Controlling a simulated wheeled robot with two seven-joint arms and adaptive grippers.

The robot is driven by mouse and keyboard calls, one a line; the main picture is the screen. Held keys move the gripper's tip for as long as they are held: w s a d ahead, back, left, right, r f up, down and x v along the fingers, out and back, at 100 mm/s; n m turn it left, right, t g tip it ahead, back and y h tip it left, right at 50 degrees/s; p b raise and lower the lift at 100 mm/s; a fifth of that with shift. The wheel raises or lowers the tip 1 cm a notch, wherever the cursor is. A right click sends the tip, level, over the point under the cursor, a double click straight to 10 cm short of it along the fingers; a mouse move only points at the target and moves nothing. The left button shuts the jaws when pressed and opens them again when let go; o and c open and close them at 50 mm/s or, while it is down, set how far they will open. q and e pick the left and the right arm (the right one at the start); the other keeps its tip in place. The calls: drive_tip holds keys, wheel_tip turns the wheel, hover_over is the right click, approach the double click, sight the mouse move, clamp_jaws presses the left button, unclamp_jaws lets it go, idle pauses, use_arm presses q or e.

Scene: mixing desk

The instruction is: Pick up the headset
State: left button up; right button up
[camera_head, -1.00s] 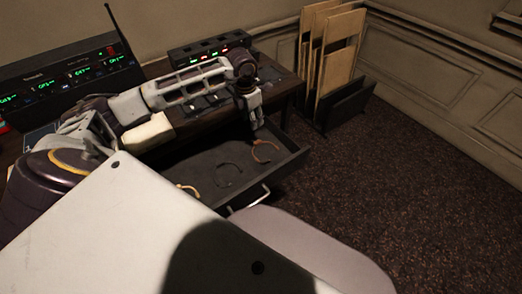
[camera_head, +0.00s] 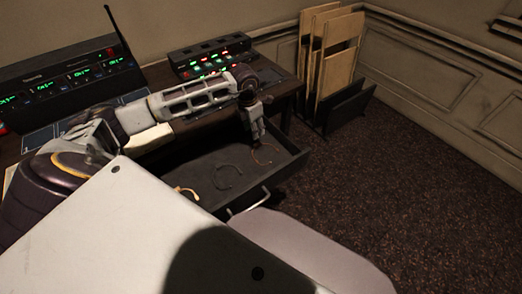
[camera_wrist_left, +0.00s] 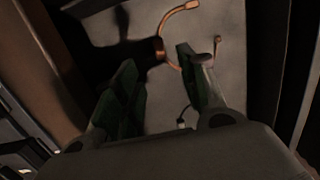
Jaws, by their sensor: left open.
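Three thin headsets lie in the open drawer (camera_head: 283,167): a copper one (camera_head: 264,160) at the far right end, a dark one (camera_head: 229,178) in the middle and a yellowish one (camera_head: 187,193) at the near left, partly hidden. My left gripper (camera_head: 258,138) points down over the copper headset, overlapping it in the head view. In the left wrist view the jaws (camera_wrist_left: 158,85) are apart, and the copper headset (camera_wrist_left: 178,15) curves beyond and behind the right finger. I cannot tell whether they touch. My right gripper is not in view.
The desk bears a radio console (camera_head: 75,75) with an antenna and a button box (camera_head: 210,55). The drawer's front has a metal handle (camera_head: 250,201). A rack of boards (camera_head: 335,60) stands against the wall. The carpet (camera_head: 400,190) at right is clear.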

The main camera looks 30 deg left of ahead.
use_arm(q)
hover_over(257, 144)
drive_tip(key=f, duration=0.4)
drive_tip(key=shift+s+a+f, duration=0.2)
drive_tip(key=shift+s, duration=0.1)
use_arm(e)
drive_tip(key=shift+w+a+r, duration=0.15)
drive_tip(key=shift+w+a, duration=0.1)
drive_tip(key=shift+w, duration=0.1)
use_arm(q)
drive_tip(key=shift+f, duration=0.1)
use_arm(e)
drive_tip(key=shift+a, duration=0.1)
use_arm(q)
drive_tip(key=shift+w+d+f, duration=0.1)
drive_tip(key=shift+f, duration=0.5)
drive_tip(key=f, duration=0.2)
drive_tip(key=shift+w+f+b, duration=0.2)
drive_tip(key=shift+f+b, duration=0.1)
drive_tip(key=shift+f, duration=0.1)
drive_tip(key=shift+d+f, duration=0.1)
drive_tip(key=shift+f, duration=0.45)
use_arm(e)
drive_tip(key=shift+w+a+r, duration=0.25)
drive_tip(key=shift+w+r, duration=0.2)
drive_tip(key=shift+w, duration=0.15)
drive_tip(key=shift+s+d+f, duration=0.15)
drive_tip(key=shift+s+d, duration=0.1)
